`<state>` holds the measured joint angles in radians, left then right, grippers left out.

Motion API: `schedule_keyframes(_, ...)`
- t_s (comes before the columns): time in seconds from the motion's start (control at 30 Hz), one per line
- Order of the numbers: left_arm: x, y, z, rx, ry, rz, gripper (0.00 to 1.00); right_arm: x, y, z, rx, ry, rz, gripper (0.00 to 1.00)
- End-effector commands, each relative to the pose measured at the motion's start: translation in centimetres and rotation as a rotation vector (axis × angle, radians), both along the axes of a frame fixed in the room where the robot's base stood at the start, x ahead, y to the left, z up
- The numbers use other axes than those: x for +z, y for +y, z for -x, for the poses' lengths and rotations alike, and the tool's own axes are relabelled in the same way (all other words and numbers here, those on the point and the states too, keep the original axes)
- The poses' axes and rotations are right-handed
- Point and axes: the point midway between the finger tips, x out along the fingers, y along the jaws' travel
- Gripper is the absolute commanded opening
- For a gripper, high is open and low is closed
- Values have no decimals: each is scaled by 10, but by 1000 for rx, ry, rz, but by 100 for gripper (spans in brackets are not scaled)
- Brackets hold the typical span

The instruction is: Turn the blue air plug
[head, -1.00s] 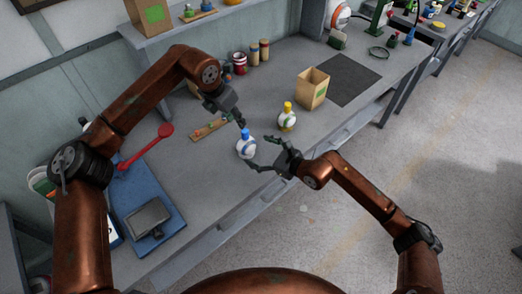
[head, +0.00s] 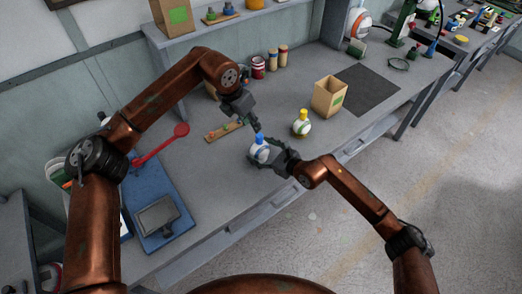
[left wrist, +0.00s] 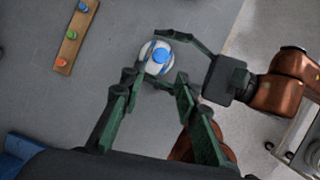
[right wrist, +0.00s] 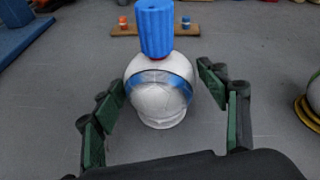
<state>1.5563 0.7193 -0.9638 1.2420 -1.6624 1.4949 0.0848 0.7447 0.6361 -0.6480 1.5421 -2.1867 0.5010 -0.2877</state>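A white ball (head: 260,153) with a blue band stands upright on the grey bench, its blue plug (head: 260,139) on top. In the right wrist view, the ball (right wrist: 160,92) and blue plug (right wrist: 155,27) are large and central. My right gripper (right wrist: 162,78) is open, with a finger on either side of the ball and gaps showing between. My left gripper (head: 254,126) is above and just behind the plug. In the left wrist view its fingers are spread and empty, with the blue plug (left wrist: 160,56) just beyond their tips.
A similar ball with a yellow plug (head: 303,114) stands to the right, near a cardboard box (head: 329,97). A wooden strip (head: 224,130) with coloured pegs lies behind left. A red spoon-like tool (head: 162,143) and a blue mat (head: 148,198) lie left. The bench's front edge is close.

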Motion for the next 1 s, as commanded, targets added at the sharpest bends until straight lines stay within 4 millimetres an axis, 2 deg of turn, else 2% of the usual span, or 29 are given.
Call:
schedule_keyframes(0.07, 0, 0, 0, 0, 0, 0, 29, 0, 0, 0, 0, 0, 0, 60)
schedule_keyframes(0.5, 0, 0, 0, 0, 0, 0, 30, 0, 0, 0, 0, 0, 0, 31)
schedule_keyframes(0.6, 0, -1, 0, 8, 2, -1, 37, 0, 0, 0, 0, 0, 0, 31)
schedule_keyframes(0.67, 0, -3, 1, 29, 6, -3, 37, 0, 0, 0, 0, 0, 0, 31)
schedule_keyframes(0.87, 1, -18, 6, 235, 38, -24, 37, 0, 0, 0, 0, 0, 0, 31)
schedule_keyframes(1.0, 1, -30, 10, 465, 47, -41, 37, 0, 0, 0, 0, 0, 0, 31)
